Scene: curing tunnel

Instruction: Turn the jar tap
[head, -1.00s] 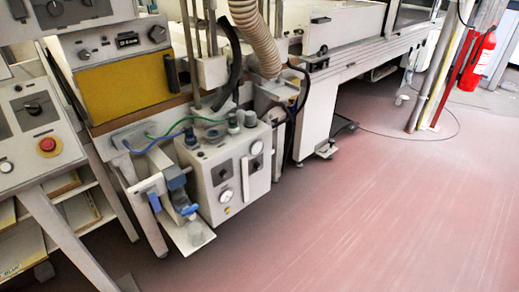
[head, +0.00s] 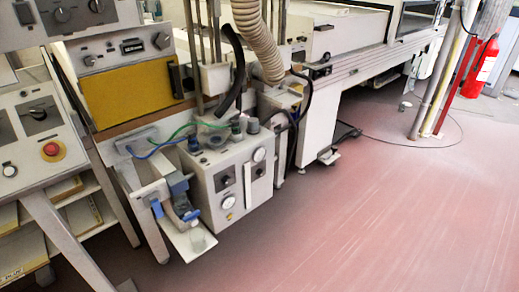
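A small fixture with blue parts stands low at the left of the head view, beside a pale box with gauges. It has a grey-blue tap-like fitting (head: 181,206) above a white plate. A small pale, see-through jar (head: 199,242) appears to sit on that plate, under the fitting. The picture is too coarse to tell the tap's handle or its position. Neither of my grippers is in view.
The pale gauge box (head: 226,180) stands right of the fixture, with tubes on top. A control panel with a red button (head: 51,149) is at left. A ribbed hose (head: 262,40) hangs above. Reddish floor (head: 350,230) at right is mostly clear; a fire extinguisher (head: 482,65) stands at the back.

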